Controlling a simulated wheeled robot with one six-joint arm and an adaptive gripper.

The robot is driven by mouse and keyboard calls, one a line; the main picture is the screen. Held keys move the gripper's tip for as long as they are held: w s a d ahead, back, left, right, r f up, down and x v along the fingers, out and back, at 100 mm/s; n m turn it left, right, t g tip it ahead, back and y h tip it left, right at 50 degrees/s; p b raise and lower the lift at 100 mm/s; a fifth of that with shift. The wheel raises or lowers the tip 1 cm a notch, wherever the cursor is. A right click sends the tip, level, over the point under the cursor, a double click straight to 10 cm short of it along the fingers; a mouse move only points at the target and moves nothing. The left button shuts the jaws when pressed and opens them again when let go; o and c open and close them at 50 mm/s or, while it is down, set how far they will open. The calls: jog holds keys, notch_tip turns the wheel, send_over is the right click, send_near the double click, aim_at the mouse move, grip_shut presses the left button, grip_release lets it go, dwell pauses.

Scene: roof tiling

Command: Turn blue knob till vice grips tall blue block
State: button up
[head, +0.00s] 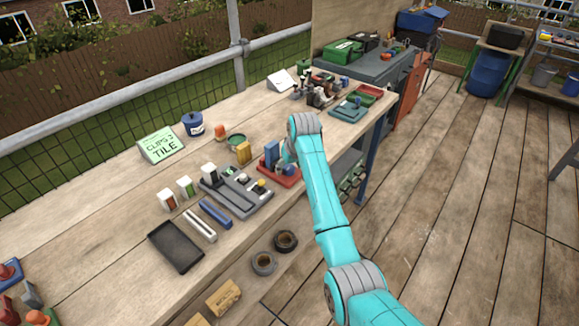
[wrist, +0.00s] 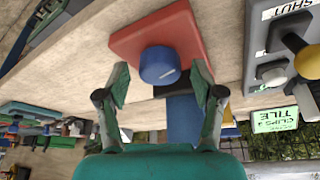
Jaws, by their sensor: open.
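The blue knob (wrist: 160,66) is a short round cylinder with a pale mark on its face, in front of a red plate (wrist: 130,42) in the wrist view. My gripper (wrist: 160,80) is open, with one finger on each side of the knob and a visible gap on both sides. Below the knob in the wrist view a blue block (wrist: 183,112) shows beneath a dark part. In the head view the tall blue block (head: 271,154) stands at the red vice (head: 285,180). My wrist hides part of the vice. Whether the jaws touch the block cannot be told.
A green card (head: 161,145) stands farther back. A black tray (head: 175,247) and tape rolls (head: 285,240) lie nearer.

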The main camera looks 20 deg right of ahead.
jog(key=c, duration=1.1)
jog(key=shift+m, duration=0.3)
jog(key=shift+a+m+h, duration=0.1)
jog(key=shift+m+h, duration=0.5)
jog(key=shift+m, duration=0.75)
jog(key=shift+m+h, duration=0.6)
jog(key=shift+m, duration=0.75)
jog(key=o, duration=1.1)
